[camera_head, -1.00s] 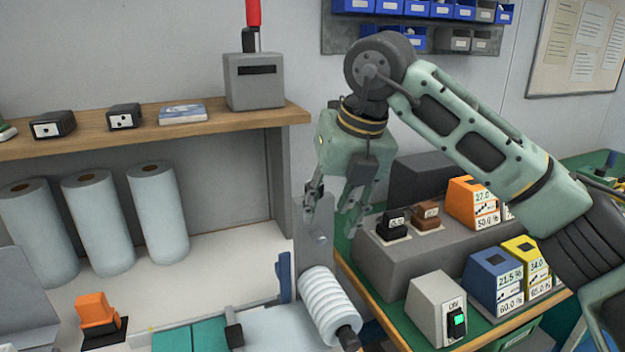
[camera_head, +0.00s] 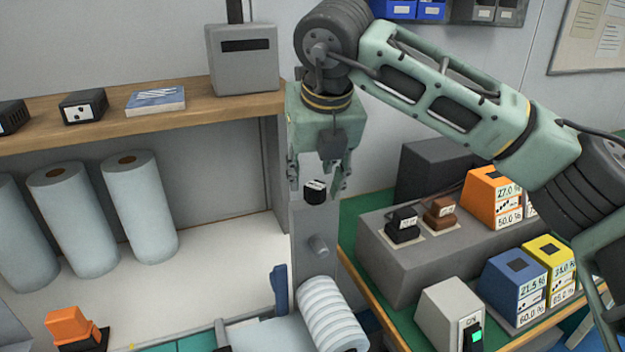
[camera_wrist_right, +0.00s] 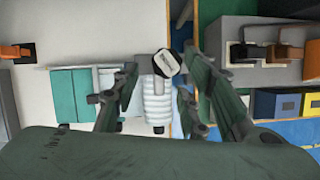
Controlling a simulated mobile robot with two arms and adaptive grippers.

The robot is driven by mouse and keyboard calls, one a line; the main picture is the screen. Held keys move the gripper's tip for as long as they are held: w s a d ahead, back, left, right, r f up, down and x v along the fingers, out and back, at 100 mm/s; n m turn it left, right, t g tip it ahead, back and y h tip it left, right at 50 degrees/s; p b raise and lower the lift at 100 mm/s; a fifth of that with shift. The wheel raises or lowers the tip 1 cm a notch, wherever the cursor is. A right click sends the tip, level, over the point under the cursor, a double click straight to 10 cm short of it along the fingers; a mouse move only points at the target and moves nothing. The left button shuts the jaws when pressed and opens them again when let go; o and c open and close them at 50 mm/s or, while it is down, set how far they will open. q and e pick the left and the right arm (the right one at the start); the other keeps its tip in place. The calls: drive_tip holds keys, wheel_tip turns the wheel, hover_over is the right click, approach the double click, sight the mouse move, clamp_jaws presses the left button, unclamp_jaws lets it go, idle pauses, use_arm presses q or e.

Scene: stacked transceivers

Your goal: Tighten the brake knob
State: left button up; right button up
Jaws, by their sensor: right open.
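The brake knob (camera_head: 315,192) is a small black knob with a white marked top, on top of an upright grey post (camera_head: 312,222). My right gripper (camera_head: 317,182) points down over the post, its fingers open on both sides of the knob. In the right wrist view the knob (camera_wrist_right: 167,63) shows between the spread fingers (camera_wrist_right: 163,75), with a gap on each side; I see no contact. A white ribbed roll (camera_head: 332,312) sits low beside the post. My left gripper is not in view.
A grey box (camera_head: 243,60) stands on the wooden shelf (camera_head: 190,113) at left, above several paper rolls (camera_head: 140,205). At right, a grey step (camera_head: 405,262) and blue, yellow and orange labelled blocks stand on a green table. A grey switch box (camera_head: 450,318) shows a green switch.

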sight(313, 188)
drive_tip(key=x, duration=0.3)
drive_tip(key=shift+w+f, duration=0.2)
drive_tip(key=shift+w, duration=0.1)
drive_tip(key=shift+s, duration=0.1)
drive_tip(key=shift+c, duration=0.4)
drive_tip(key=c, duration=0.9)
